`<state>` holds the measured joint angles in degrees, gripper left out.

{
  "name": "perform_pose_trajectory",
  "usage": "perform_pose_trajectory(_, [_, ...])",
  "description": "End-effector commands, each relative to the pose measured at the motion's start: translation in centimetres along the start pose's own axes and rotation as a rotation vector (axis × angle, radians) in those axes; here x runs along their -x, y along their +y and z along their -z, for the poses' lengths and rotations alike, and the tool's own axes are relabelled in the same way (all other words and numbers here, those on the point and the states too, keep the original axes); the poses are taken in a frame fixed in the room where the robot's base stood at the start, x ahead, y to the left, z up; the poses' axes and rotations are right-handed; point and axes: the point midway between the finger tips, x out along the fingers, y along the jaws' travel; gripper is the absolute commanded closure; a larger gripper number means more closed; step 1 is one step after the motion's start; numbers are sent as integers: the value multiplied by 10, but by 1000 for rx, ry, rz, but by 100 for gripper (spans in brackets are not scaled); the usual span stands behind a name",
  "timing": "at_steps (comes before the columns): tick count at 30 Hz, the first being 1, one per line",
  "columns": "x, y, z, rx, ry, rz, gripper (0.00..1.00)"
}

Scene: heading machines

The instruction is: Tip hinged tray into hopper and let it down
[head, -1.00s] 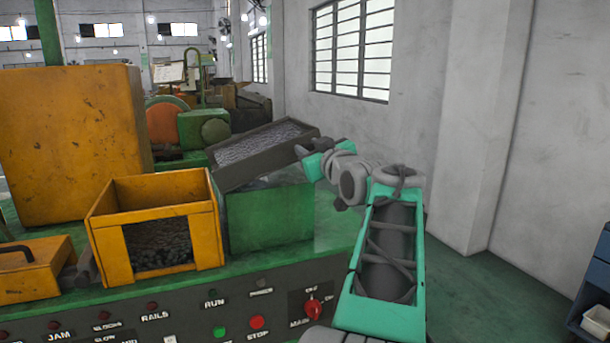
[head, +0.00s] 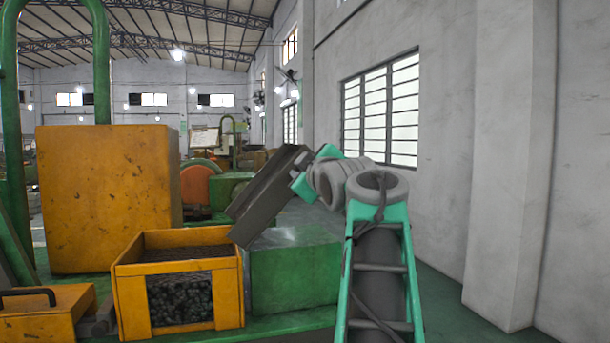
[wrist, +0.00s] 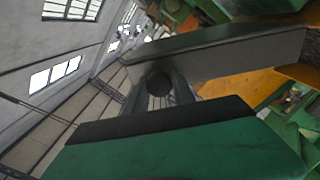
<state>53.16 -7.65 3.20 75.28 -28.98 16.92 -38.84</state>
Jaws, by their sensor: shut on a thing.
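The dark grey hinged tray (head: 268,197) is tilted steeply, its right end high and its left end low at the hopper's edge. My gripper (head: 312,176) is shut at the raised right end of the tray. In the wrist view the tray's grey wall (wrist: 215,58) runs across the top, and a dark round knob (wrist: 159,83) sits between the fingers.
A large yellow box (head: 108,198) stands behind the hopper, with a green pipe frame (head: 102,70) at left. A yellow handled box (head: 45,312) sits at lower left. The wall with the window (head: 381,112) is at right.

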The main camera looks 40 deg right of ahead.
Motion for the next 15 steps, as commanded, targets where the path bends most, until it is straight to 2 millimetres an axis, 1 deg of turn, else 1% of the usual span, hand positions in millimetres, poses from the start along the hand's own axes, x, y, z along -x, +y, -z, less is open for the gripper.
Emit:
perform_pose_trajectory(9, [0,0,2,2,2,-1,100])
perform_pose_trajectory(10, [0,0,2,2,2,-1,67])
perform_pose_trajectory(15, [0,0,1,1,1,-1,53])
